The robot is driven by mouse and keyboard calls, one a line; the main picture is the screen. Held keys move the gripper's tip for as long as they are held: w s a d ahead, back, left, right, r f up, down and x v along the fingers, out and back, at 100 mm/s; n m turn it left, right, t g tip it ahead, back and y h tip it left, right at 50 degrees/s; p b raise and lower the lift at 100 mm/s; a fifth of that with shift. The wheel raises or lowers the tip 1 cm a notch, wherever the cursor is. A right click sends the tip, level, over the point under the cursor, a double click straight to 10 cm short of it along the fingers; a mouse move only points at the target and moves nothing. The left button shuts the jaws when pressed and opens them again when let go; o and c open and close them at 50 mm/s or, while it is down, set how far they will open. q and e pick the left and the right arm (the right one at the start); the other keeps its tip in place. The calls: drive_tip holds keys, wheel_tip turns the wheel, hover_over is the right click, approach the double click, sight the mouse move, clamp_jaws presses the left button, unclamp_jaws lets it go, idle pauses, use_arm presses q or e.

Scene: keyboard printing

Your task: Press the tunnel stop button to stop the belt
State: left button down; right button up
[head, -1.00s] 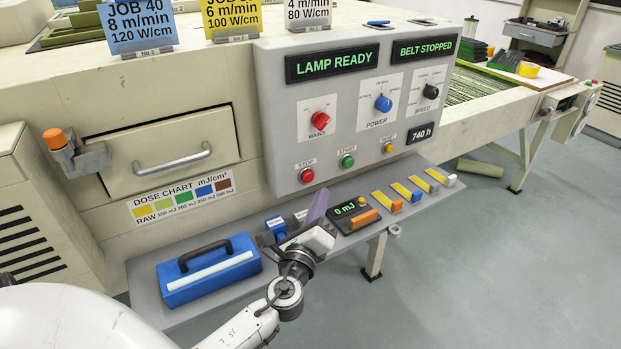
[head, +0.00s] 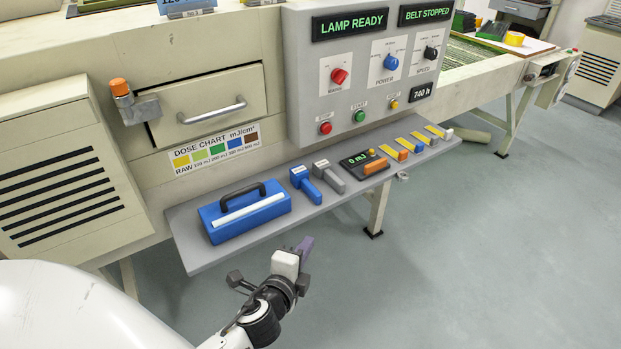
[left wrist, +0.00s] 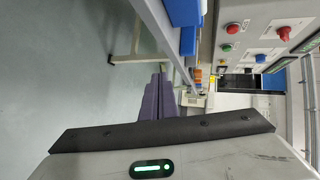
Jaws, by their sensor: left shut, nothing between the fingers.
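The red STOP button (head: 325,128) is at the lower left of the grey control panel (head: 300,75), left of the green START button (head: 359,116). The red button also shows in the left wrist view (left wrist: 233,28). The belt display (head: 425,14) reads BELT STOPPED. My left gripper (head: 305,245), with purple fingers, is shut and empty. It is in front of and below the shelf edge, well apart from the button. Its fingers also show in the left wrist view (left wrist: 158,98). My right gripper is not in view.
The grey shelf (head: 195,245) juts out below the panel. It holds a blue case (head: 245,215), a blue tool (head: 305,184), a grey tool (head: 329,176), a small meter (head: 364,162) and several yellow-topped pieces. A drawer handle (head: 212,111) sticks out at left. Open floor lies at right.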

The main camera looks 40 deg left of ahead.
use_arm(q)
drive_tip(key=s+d+f+n+g+h, duration=0.2)
drive_tip(key=s+d+f+n, duration=0.3)
drive_tip(key=s, duration=0.4)
drive_tip(key=s+d+f+n+g+h, duration=0.3)
drive_tip(key=s+d+f+n+h, duration=0.1)
drive_tip(key=s+d+n, duration=0.3)
drive_tip(key=shift+s+d+f+n, duration=0.4)
drive_tip(key=shift+s+d+f, duration=0.45)
drive_tip(key=shift+s, duration=0.15)
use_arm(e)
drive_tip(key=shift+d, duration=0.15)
